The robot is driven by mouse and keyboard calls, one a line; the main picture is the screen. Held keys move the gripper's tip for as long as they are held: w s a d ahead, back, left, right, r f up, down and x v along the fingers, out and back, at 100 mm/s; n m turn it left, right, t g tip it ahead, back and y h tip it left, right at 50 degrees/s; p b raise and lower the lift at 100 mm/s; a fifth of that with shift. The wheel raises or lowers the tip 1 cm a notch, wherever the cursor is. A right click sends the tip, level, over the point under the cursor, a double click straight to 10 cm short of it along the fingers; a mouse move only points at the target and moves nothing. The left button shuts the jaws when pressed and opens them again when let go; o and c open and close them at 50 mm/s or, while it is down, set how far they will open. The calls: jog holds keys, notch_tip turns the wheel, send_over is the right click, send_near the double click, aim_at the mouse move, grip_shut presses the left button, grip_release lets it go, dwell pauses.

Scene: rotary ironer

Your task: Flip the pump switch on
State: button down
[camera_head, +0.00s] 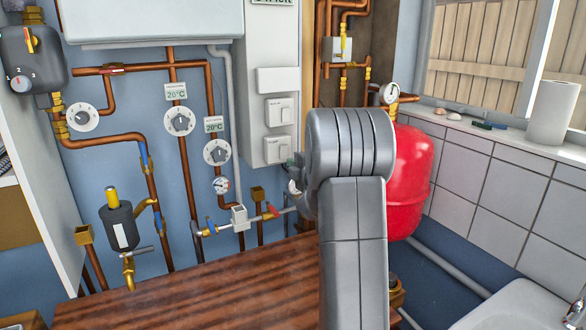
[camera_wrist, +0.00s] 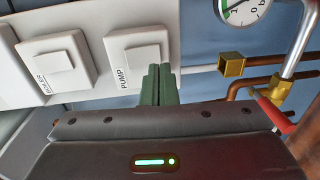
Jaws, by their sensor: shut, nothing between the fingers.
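The pump switch (camera_wrist: 138,54) is a white square plate with a raised rocker, labelled PUMP, in the wrist view. Which way its rocker is set I cannot tell. In the head view, the lower of two white switches (camera_head: 276,150) on the white panel appears to be it; its label is too small to read there. My gripper (camera_wrist: 158,72) is shut and empty, its dark green fingers right beside the pump plate's edge. Whether they touch it I cannot tell. In the head view my arm hides most of the gripper.
A second labelled switch (camera_wrist: 57,60) sits beside the pump switch in the wrist view. A pressure gauge (camera_wrist: 243,9), a brass fitting (camera_wrist: 231,65) and copper pipes are close by. In the head view, a red tank (camera_head: 412,180) stands right of my arm and a wooden worktop (camera_head: 200,295) lies below.

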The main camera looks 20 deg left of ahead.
jog(key=f+b+v, duration=0.1)
jog(key=f+v, duration=0.1)
jog(key=v, duration=0.8)
jog(key=shift+s+d, duration=0.15)
jog(key=shift+d, duration=0.1)
jog(key=shift+a+f, duration=0.1)
jog(key=shift+a, duration=0.05)
